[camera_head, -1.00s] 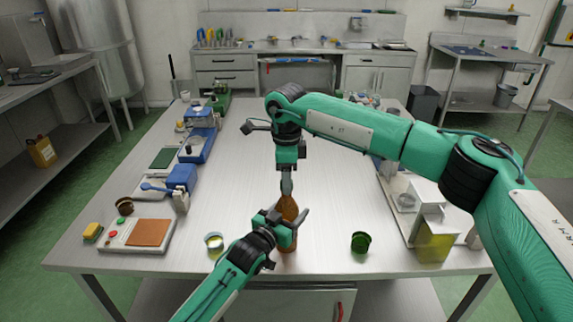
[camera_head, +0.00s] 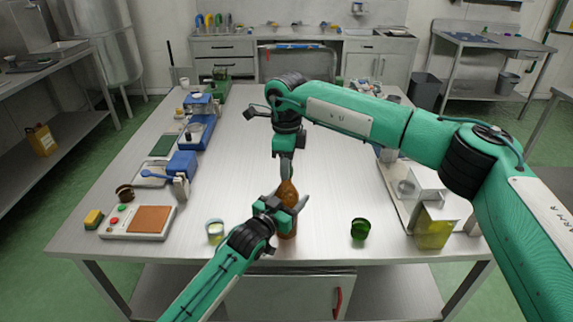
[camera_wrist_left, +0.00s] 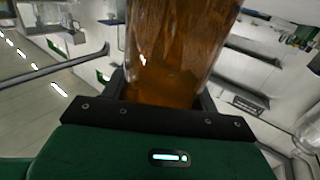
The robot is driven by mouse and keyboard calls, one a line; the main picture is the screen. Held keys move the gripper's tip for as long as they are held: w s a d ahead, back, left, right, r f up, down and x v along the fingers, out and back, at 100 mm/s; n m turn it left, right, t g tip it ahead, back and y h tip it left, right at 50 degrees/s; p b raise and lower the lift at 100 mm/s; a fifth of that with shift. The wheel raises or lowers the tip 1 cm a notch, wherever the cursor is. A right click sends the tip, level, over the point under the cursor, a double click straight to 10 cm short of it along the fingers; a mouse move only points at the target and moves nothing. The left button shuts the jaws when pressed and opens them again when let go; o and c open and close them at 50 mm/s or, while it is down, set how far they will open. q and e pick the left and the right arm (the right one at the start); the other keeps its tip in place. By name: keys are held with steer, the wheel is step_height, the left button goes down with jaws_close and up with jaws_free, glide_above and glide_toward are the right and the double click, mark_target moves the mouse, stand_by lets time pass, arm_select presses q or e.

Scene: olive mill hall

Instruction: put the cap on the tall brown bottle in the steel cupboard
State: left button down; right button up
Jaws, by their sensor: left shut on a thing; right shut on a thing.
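The tall brown bottle (camera_head: 288,193) stands upright near the front edge of the steel table. My left gripper (camera_head: 288,210) is shut around its body; the left wrist view shows the amber glass (camera_wrist_left: 178,50) between the jaws. My right gripper (camera_head: 286,177) points straight down at the top of the bottle and is shut. The cap is hidden or too small to make out at its fingertips, and I cannot tell whether it touches the neck. The steel cupboard (camera_head: 285,292), with a red handle, is under the table.
A glass jar (camera_head: 215,231) stands left of the bottle and a green cup (camera_head: 360,229) right of it. A control box with a brown pad (camera_head: 148,220) lies at the left. A yellow-green container (camera_head: 433,229) stands at the right. The table's middle is clear.

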steer(key=o, duration=1.2)
steer(key=shift+c, duration=0.2)
step_height(320, 180, up, 12)
arm_select(q)
steer(key=shift+c, duration=1.5)
jaws_free()
steer(key=b+v, duration=0.1)
steer(key=v, duration=1.3)
arm_select(e)
steer(key=shift+f, duration=0.55)
